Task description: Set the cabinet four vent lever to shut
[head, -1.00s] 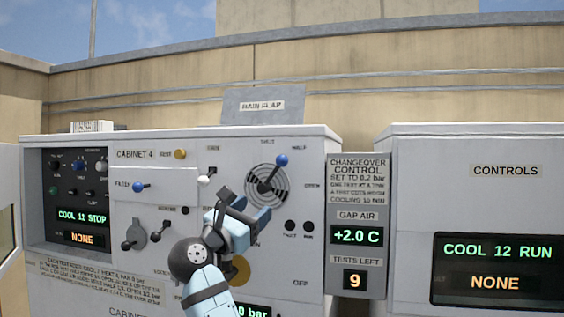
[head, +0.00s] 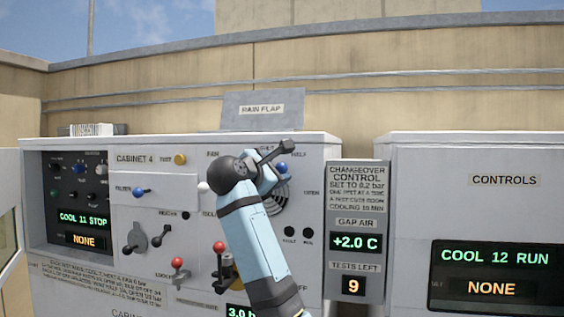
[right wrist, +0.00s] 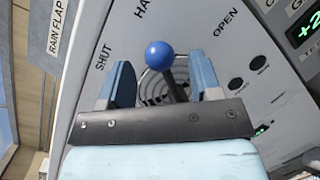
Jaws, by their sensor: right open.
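Cabinet four (head: 120,180) carries a round vent with a lever that ends in a blue knob (head: 281,168). In the right wrist view the knob (right wrist: 160,55) stands near the HALF label, between SHUT on the left and OPEN on the right. My right gripper (head: 272,166) is in front of the vent and hides part of it and most of the lever. In the right wrist view the gripper (right wrist: 160,82) is open, with one finger on each side of the lever; I cannot tell whether either touches. My left gripper is not in view.
The changeover display box (head: 356,230) is to the right, reading +2.0 C and 9. The rain flap plate (head: 262,111) stands above the cabinet.

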